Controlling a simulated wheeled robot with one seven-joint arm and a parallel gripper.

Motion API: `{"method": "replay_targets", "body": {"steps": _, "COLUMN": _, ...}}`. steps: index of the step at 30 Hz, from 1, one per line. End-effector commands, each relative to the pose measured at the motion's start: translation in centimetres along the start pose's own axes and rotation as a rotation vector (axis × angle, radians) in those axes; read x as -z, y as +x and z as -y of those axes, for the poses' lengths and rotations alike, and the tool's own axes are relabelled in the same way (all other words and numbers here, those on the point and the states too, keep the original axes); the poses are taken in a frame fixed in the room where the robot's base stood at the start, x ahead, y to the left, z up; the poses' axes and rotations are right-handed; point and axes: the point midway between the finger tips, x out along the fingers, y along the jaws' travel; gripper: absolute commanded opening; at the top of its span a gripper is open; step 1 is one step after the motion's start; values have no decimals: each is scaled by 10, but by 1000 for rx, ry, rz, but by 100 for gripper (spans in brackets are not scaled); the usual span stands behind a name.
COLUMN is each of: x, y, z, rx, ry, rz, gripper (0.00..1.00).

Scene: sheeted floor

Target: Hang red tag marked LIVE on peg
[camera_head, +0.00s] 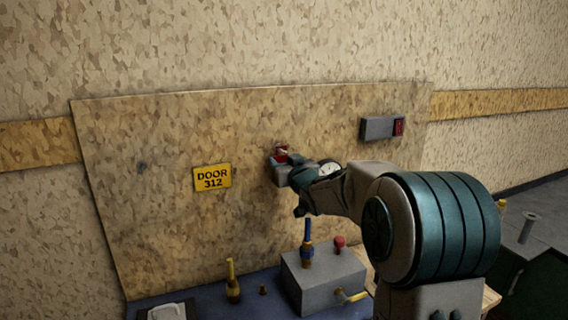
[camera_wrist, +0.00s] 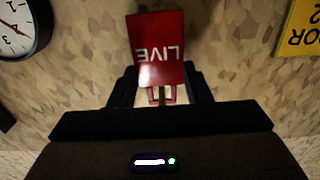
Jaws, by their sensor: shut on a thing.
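The red tag (camera_wrist: 157,35) shows in the wrist view with white letters LIVE, upside down in the picture. My gripper (camera_wrist: 160,88) is shut on its near end, with a dark finger on each side. In the head view a little of the red tag (camera_head: 281,151) shows at the tip of my gripper (camera_head: 279,166), in front of the upright board. Whether the tag touches the board, and its hole, I cannot tell. A small dark stub (camera_head: 141,166) on the board's left part may be the peg; no other peg is clear.
The board (camera_head: 130,220) bears a yellow DOOR 312 sign (camera_head: 212,178), a grey switch box (camera_head: 380,127) and a clock (camera_wrist: 17,27) near my gripper. Below are a grey block (camera_head: 322,283), a blue-handled tool (camera_head: 307,240), a red knob (camera_head: 340,243) and a yellow-topped tool (camera_head: 232,282).

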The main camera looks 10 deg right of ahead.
Motion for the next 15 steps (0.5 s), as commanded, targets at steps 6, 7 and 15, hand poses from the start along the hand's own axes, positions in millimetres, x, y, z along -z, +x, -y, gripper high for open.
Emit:
{"method": "replay_targets", "body": {"steps": 6, "x": 0, "y": 0, "z": 0, "rx": 0, "ry": 0, "rz": 0, "gripper": 17}}
{"method": "replay_targets", "body": {"steps": 7, "x": 0, "y": 0, "z": 0, "rx": 0, "ry": 0, "rz": 0, "gripper": 47}}
{"method": "replay_targets", "body": {"steps": 15, "x": 0, "y": 0, "z": 0, "rx": 0, "ry": 0, "rz": 0, "gripper": 70}}
